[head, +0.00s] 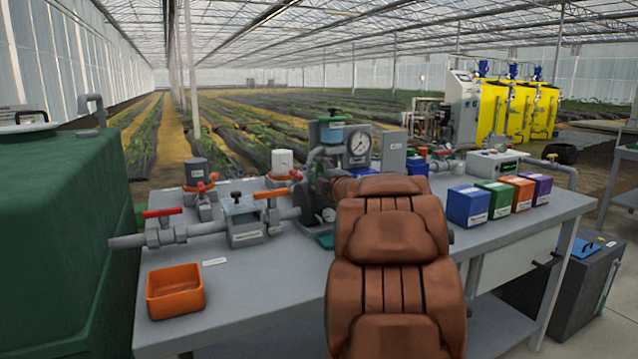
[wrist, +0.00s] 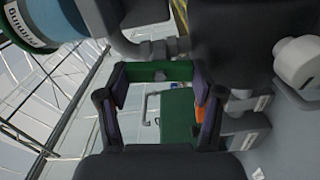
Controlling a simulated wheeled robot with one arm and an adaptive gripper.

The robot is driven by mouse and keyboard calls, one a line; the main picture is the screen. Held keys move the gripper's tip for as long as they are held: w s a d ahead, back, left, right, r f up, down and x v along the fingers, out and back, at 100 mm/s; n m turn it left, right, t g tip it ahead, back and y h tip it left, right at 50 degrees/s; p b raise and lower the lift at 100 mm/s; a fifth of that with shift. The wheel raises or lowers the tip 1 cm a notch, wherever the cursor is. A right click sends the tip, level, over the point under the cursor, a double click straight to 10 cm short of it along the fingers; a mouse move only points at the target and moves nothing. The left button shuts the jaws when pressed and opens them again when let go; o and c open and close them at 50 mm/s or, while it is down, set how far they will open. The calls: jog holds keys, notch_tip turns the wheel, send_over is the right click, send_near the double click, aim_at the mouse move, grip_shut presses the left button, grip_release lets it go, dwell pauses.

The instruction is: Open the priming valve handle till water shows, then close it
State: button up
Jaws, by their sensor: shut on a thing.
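The priming pot, a teal cylinder with a dark cap (head: 331,133), stands on the pump pipework at mid-bench; its blue-banded side (wrist: 38,22) shows at top left in the wrist view, its label partly readable. My arm hides the gripper and handle in the head view. I cannot make out any water.
Red (head: 163,212) and orange (head: 271,193) valve levers sit on the left pipework. An orange tray (head: 175,291) lies at the front left. Coloured boxes (head: 467,205) line the right. A green tank (head: 60,220) stands left of the bench.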

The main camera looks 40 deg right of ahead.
jog(key=shift+f+n+b, duration=0.1)
jog(key=shift+n+b, duration=0.35)
jog(key=shift+n, duration=0.35)
jog(key=o, duration=1.1)
jog(key=shift+o, duration=0.2)
jog(key=v, duration=1.2)
